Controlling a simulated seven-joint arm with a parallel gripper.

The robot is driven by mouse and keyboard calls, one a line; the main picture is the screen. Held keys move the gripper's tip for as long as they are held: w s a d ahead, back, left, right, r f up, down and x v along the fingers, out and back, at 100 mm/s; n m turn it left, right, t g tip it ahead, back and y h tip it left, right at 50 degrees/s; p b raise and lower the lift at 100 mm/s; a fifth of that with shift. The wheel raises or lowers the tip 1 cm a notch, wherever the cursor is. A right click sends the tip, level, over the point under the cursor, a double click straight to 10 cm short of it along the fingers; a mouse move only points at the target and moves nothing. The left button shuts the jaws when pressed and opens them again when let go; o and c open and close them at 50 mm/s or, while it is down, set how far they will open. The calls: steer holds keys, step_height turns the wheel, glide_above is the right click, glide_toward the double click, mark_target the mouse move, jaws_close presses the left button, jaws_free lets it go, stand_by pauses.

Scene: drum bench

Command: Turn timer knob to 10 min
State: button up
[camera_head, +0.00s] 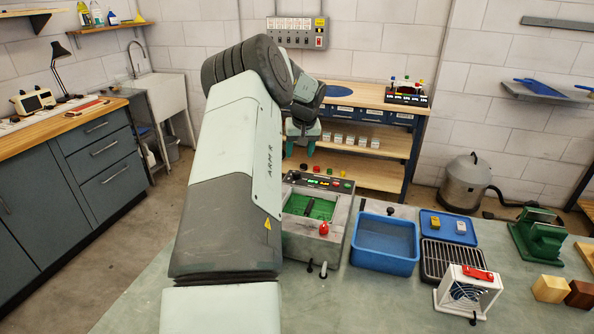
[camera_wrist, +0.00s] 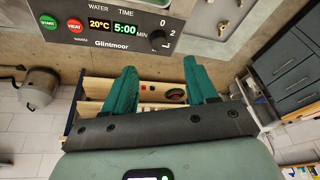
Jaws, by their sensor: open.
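The grey drum machine (camera_head: 336,236) stands on the bench, with a black timer knob (camera_head: 292,177) at the left of its top panel. In the wrist view the control panel (camera_wrist: 100,30) reads "WATER 20°C" and "TIME 5:00 MIN". The black knob (camera_wrist: 158,38) sits right of that display, with 0 and 2 visible on its scale. The rest of the scale is not readable. My gripper (camera_wrist: 160,66) has two green fingers, spread apart and empty, below the knob in the picture. In the head view my gripper (camera_head: 301,150) hangs above the panel, apart from the knob.
A green START button (camera_wrist: 48,22) and red HEAT button (camera_wrist: 75,24) sit left of the display. A blue tub (camera_head: 386,243) stands right of the machine, beside a black rack (camera_head: 445,262) and a white fan unit (camera_head: 468,291). A red-topped lever (camera_head: 324,228) rises at the machine's front.

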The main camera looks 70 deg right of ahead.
mark_target(296, 172)
steer(key=d+f+n, duration=0.1)
steer(key=f, duration=0.2)
steer(key=w+d+f+n, duration=0.1)
steer(key=f, duration=0.2)
steer(key=d+f+n, duration=0.1)
steer(key=f, duration=0.2)
steer(key=shift+w+f+t, duration=0.3)
steer(key=shift+w+t, duration=0.05)
steer(key=shift+t, duration=0.05)
steer(key=shift+a, duration=0.1)
steer(key=shift+c, duration=0.4)
steer(key=c, duration=0.9)
steer(key=shift+c, duration=0.2)
